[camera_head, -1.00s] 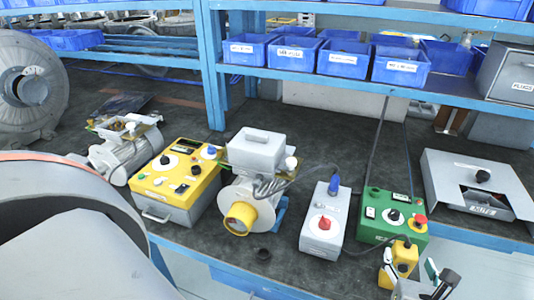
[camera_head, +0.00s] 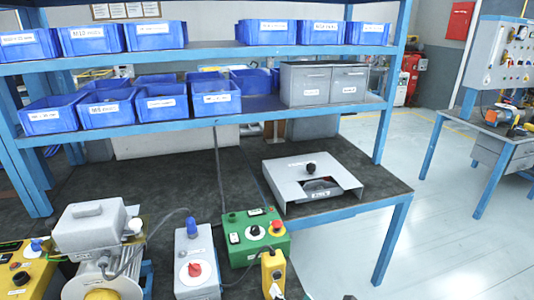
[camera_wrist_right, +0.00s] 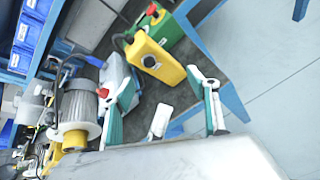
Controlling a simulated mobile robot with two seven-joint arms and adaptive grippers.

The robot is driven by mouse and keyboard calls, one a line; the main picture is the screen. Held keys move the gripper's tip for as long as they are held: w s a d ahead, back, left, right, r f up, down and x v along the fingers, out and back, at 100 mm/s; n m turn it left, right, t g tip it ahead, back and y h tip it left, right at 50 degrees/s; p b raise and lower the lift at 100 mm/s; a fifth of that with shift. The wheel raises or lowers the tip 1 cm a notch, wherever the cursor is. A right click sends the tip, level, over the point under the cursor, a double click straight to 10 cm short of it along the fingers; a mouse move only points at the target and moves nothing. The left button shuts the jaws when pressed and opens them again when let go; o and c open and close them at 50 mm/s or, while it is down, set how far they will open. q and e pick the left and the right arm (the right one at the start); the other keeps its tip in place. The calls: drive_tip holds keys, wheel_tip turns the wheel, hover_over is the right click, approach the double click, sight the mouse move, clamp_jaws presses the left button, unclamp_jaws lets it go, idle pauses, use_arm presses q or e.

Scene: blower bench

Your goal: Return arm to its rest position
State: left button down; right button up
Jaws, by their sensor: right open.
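My right gripper (camera_wrist_right: 162,80) is open and empty in the wrist view, its two white-and-green fingers apart. Between and beyond the fingers is a yellow control box (camera_wrist_right: 157,60), which does not touch them as far as I can see. In the head view only the tips of my right gripper (camera_head: 311,295) show at the bottom edge, just below the yellow box (camera_head: 273,268). The rest of the right arm is out of the head view. My left gripper is in neither view.
The bench holds a green control box (camera_head: 254,235), a grey box with a red knob (camera_head: 196,262), a blower motor (camera_head: 100,255) and a grey open-fronted unit (camera_head: 311,182). Shelves with blue bins (camera_head: 106,108) stand behind. Open floor (camera_head: 440,230) lies to the right.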

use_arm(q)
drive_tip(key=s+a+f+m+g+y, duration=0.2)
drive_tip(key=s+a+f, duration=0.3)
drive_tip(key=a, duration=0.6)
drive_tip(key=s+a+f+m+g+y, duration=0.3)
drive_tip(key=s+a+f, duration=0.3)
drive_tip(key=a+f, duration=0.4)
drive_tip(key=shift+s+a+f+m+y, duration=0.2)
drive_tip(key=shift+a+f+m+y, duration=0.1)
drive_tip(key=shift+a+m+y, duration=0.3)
use_arm(e)
drive_tip(key=s+d+f+m+h, duration=0.1)
drive_tip(key=s+d+f+m, duration=0.6)
drive_tip(key=f+m, duration=0.3)
drive_tip(key=s+d+f+m+g+h, duration=0.1)
drive_tip(key=s+d+f+m, duration=0.6)
drive_tip(key=m, duration=1.2)
drive_tip(key=d+f, duration=0.3)
drive_tip(key=f, duration=0.1)
drive_tip(key=shift+d+f+g, duration=0.25)
drive_tip(key=shift+g, duration=0.05)
